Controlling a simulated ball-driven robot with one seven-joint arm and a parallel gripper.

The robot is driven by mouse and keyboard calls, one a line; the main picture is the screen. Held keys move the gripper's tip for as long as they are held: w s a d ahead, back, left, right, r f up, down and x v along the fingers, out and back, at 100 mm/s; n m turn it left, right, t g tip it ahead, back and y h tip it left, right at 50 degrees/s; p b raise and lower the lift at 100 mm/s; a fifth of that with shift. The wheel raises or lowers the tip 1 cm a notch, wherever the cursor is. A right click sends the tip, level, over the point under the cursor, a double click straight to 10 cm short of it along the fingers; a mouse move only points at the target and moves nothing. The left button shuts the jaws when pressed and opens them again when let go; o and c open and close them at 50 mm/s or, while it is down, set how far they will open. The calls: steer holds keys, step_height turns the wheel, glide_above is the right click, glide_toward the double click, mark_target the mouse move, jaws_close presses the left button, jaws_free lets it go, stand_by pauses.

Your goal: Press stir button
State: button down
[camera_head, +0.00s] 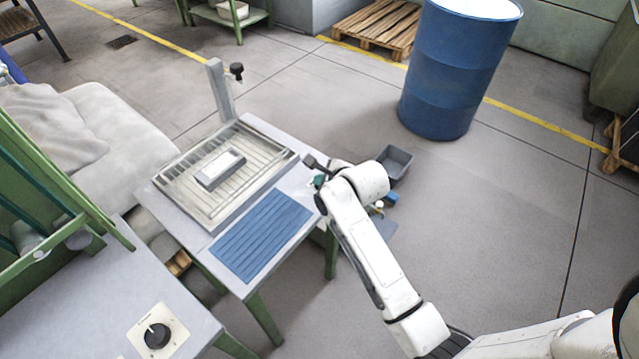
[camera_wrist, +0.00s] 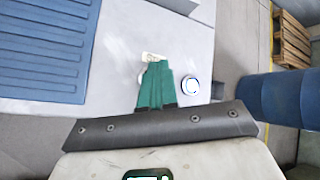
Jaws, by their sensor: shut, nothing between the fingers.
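In the wrist view my gripper (camera_wrist: 154,66) has green fingers closed together, with nothing between them. It is over the grey table top. A round white button with a blue ring (camera_wrist: 190,85) shows just right of the fingers, apart from them in the picture. A small pale plate (camera_wrist: 153,57) with unreadable markings lies at the fingertips and is partly hidden by them; I cannot tell whether they touch it. No stir label is readable. In the head view my gripper (camera_head: 318,182) is at the table's right edge, and my arm hides the button there.
A blue ribbed mat (camera_head: 262,234) and a wire-rack tray with a grey block (camera_head: 220,169) lie on the table. A post (camera_head: 219,90) stands behind. A black knob (camera_head: 157,336) is on the near bench. A grey bin (camera_head: 396,161) and blue barrel (camera_head: 458,70) stand beyond.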

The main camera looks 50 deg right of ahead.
stand_by(0.4)
steer(key=shift+r+p, duration=0.35)
steer(key=shift+p, duration=0.3)
step_height(320, 180, up, 6)
steer(key=p, duration=0.6)
